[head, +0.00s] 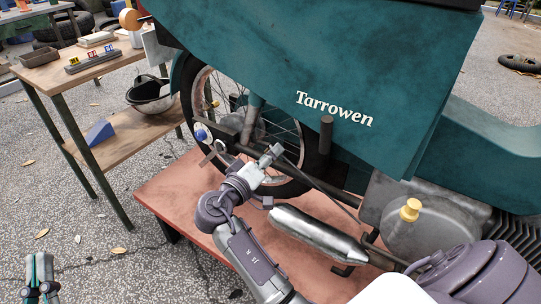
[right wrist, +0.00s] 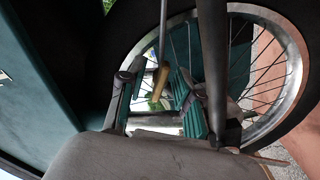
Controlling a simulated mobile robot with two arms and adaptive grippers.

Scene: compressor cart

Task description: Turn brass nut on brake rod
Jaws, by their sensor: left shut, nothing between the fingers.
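A brass nut (right wrist: 160,84) sits on a thin metal brake rod (right wrist: 163,35) in the right wrist view, in front of the spoked wheel (right wrist: 268,112). I cannot make out the nut in the head view. My right arm reaches in low beside the wheel (head: 212,82), its gripper (head: 272,155) near the axle. Teal ribbed finger parts (right wrist: 190,110) show close beside the nut in the right wrist view. Whether they touch the nut, and how far the jaws are apart, is unclear. My left gripper (head: 41,284) is shut and empty at the lower left, far from the wheel.
A teal body panel (head: 400,90) marked "Tarrowen" overhangs the wheel. A silver exhaust (head: 318,235) and a yellow cap (head: 410,210) lie to the right. A reddish platform (head: 160,195) is below. A wooden workbench (head: 60,85) stands left, with open ground before it.

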